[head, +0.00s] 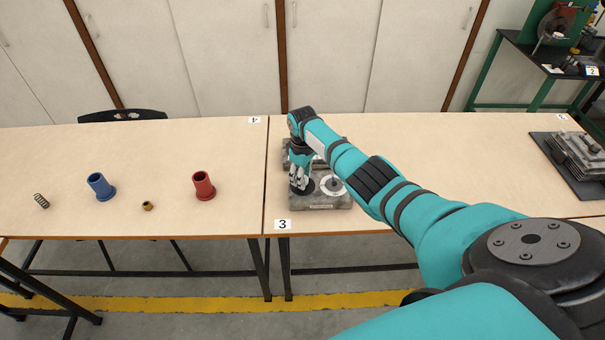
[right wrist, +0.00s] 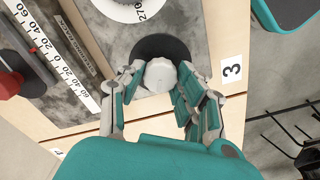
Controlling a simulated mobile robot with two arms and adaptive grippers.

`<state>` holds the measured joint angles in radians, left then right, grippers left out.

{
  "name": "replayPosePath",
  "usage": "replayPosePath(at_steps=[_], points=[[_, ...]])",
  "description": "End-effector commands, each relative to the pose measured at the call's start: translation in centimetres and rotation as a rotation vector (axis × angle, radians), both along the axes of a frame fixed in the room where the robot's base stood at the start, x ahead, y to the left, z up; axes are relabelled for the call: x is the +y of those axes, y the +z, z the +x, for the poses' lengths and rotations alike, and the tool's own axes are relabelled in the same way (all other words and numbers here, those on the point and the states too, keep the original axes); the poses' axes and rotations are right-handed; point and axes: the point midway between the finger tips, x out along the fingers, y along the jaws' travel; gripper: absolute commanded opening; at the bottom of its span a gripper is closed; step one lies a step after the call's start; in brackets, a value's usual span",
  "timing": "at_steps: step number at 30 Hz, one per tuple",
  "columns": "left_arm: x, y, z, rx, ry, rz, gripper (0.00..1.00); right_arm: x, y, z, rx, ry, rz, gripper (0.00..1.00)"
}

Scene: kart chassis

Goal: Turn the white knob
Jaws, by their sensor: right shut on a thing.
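The white knob (right wrist: 160,75) sits on a dark round base (right wrist: 178,46) on the grey metal plate, as the right wrist view shows. My right gripper (right wrist: 160,80) has its fingers on both sides of the knob and is shut on it. In the head view my right gripper (head: 300,185) reaches down onto the left part of the grey plate (head: 320,203) and hides the knob. A white dial (head: 333,187) with a dark centre lies just right of the gripper. My left gripper does not show.
A blue flanged bushing (head: 101,186), a red one (head: 203,185), a brass nut (head: 148,206) and a spring (head: 41,201) are on the left table. A stack of metal plates (head: 577,155) lies at the far right. Table between it and my arm is clear.

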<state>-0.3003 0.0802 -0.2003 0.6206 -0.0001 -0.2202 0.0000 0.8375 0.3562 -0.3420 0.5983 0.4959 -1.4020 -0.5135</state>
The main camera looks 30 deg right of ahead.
Motion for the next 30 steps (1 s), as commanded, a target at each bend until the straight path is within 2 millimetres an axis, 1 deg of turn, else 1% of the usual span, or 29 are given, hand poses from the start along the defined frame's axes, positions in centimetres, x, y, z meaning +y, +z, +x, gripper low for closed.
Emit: replayPosePath(at_steps=[3,18,24,30], points=[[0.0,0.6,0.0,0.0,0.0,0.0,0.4,0.0,0.2,0.0,0.0,-0.111,0.0,0.02],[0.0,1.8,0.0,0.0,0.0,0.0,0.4,0.0,0.2,0.1,-0.001,-0.577,0.001,0.02],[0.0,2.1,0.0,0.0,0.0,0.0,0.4,0.0,0.2,0.1,-0.002,-0.734,0.0,0.02],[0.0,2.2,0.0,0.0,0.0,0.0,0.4,0.0,0.1,0.1,-0.001,-0.845,0.0,0.02]])
